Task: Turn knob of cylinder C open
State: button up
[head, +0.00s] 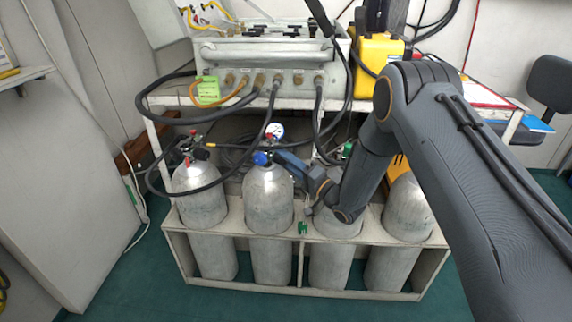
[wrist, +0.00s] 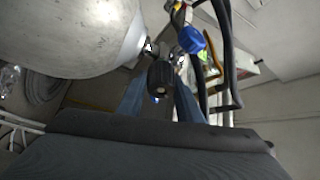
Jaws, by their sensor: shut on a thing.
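Several grey cylinders stand in a row in a low rack. I cannot read letters on them, so I cannot tell which is C. My gripper (head: 283,158) reaches in from the right to the valve on top of the second cylinder from the left (head: 269,200). In the wrist view, my blue fingers (wrist: 161,84) lie on both sides of a black knob (wrist: 160,75) and are shut on it. The cylinder's pale rounded shoulder (wrist: 75,35) fills the upper left there. A blue part of the valve fitting (head: 261,158) shows beside the gripper, also in the wrist view (wrist: 190,40).
A white gauge (head: 275,130) and black hoses (head: 320,110) stand close above the valve. The grey air panel (head: 262,52) sits on the bench behind. The white rack (head: 240,222) holds the cylinders. A yellow case (head: 376,62) stands at the right. The green floor in front is clear.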

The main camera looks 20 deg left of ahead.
jog(key=shift+f+n+g+y+b, duration=0.1)
jog(key=shift+n+g+y+b, duration=0.3)
jog(key=shift+n, duration=0.6)
jog(key=shift+n+g+y+b, duration=0.2)
jog(key=shift+n+y+b, duration=0.4)
jog(key=shift+n, duration=0.7)
jog(key=o, duration=0.8)
jog(key=shift+c, duration=0.2)
notch_tip(320, 180, up, 10)
jog(key=shift+r, duration=0.1)
